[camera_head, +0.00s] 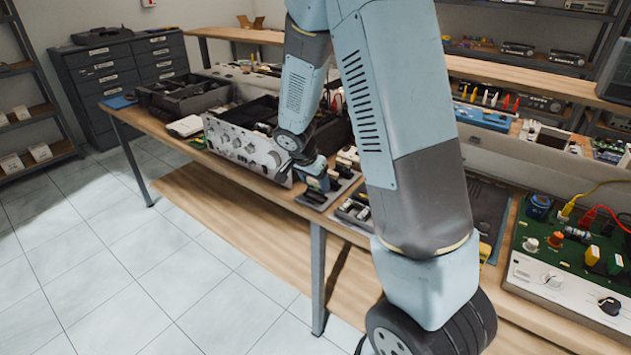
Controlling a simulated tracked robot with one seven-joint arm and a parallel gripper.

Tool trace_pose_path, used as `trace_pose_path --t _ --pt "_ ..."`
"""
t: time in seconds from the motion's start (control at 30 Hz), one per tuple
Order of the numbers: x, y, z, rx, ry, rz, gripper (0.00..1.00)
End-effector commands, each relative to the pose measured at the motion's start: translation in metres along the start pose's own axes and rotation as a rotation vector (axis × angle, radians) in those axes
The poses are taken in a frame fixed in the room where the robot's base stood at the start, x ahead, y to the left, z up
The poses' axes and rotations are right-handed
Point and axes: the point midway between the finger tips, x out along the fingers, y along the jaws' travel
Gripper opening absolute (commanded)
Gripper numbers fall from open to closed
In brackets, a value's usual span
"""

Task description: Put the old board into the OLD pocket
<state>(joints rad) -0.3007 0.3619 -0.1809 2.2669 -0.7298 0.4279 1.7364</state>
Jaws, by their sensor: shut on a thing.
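My gripper (318,182) is small in the head view, at the end of my arm near the front edge of the workbench. It is shut on a small dark thing, probably the old board, which my gripper mostly hides. It is low over a dark grey tray (312,199) on the bench's front edge, just right of the open instrument case. I cannot tell whether the held thing touches the tray. The tray seems to have compartments, but no OLD label is readable at this size.
The open instrument case with a pale front panel (236,146) stands close left of my gripper. A dark parts tray (353,211) lies to the right, partly behind my arm. A green test board (585,246) with knobs and cables is at far right. Tiled floor lies clear in front.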

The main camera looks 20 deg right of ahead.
Motion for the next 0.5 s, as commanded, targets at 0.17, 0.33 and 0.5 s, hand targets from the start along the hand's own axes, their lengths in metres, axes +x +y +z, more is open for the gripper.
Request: trace_pose_path --t 0.17,0.33,0.5 --pt "0.0009 -0.0001 0.0006 -0.001 0.000 0.000 0.31" --pt "0.0025 -0.0002 0.0014 -0.001 0.000 0.000 0.31" --pt "0.0041 -0.0003 0.0021 -0.001 0.000 0.000 0.31"
